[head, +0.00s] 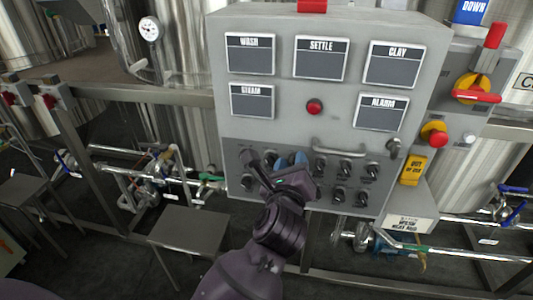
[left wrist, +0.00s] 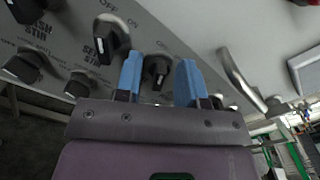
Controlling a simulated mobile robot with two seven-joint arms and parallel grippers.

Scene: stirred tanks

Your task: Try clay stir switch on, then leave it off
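The grey control panel (head: 230,170) fills the middle of the head view, with two rows of black knob switches along its lower face. My left gripper (head: 291,160) is at the upper row, its blue fingertips apart. In the left wrist view, a black knob (left wrist: 156,70) stands between the two open fingers, with a gap at the right one; its name label is hidden. To its left are a knob (left wrist: 108,38) with a label reading "SE… STIR" and another (left wrist: 27,66) near a partly readable "STIR" label. I cannot read a clay stir label. My right gripper is not seen.
A curved metal handle (head: 340,146) sticks out of the panel just right of my left gripper; it also shows in the left wrist view (left wrist: 240,80). A red-and-yellow rotary switch (head: 475,90) and a red emergency button (head: 435,134) are further right. A steel stool (head: 187,222) stands at lower left.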

